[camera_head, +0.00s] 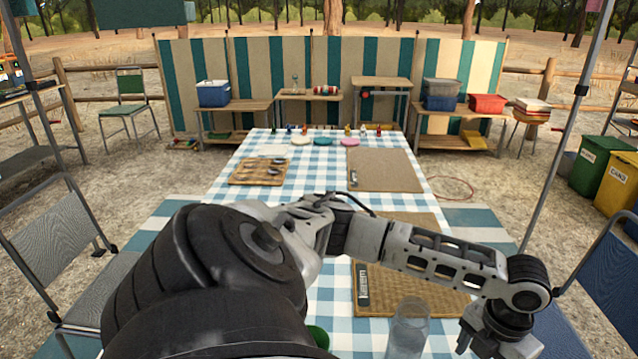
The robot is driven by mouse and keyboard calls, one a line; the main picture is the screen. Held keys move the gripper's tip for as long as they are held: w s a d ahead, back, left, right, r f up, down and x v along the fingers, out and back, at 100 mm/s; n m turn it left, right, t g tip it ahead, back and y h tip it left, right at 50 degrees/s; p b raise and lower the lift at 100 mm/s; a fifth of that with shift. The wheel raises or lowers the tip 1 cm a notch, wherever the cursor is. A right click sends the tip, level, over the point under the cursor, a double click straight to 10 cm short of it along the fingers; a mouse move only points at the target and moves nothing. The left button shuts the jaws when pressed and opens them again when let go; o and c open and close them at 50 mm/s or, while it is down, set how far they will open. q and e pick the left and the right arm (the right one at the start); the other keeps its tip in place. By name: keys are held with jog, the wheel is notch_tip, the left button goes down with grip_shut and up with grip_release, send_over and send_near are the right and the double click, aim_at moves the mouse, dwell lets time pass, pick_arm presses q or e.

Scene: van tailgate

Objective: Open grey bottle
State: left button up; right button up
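A translucent pale grey cylinder (408,330), which looks like the grey bottle, stands upright on the checked table near the bottom edge of the head view. Its lower part is cut off, and I cannot make out a separate cap. My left arm comes in from the lower left and reaches across the table to the right. It bends down at the right, to the right of the cylinder, with a visible gap between them. The fingers of my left gripper are not clear at the bottom edge, so I cannot tell their state. My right gripper is not in view.
A woven mat (430,299) with a dark labelled object (362,284) lies behind the cylinder. A green item (318,338) is partly hidden by my arm. A brown board (384,170), a wooden tray (258,171) and several small items are farther back. Chairs flank the table.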

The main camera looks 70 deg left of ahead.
pick_arm(q)
notch_tip(320, 180, up, 16)
jog(key=p, duration=0.1)
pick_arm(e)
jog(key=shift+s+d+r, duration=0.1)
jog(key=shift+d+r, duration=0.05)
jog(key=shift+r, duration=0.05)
pick_arm(q)
jog(key=shift+f, duration=0.1)
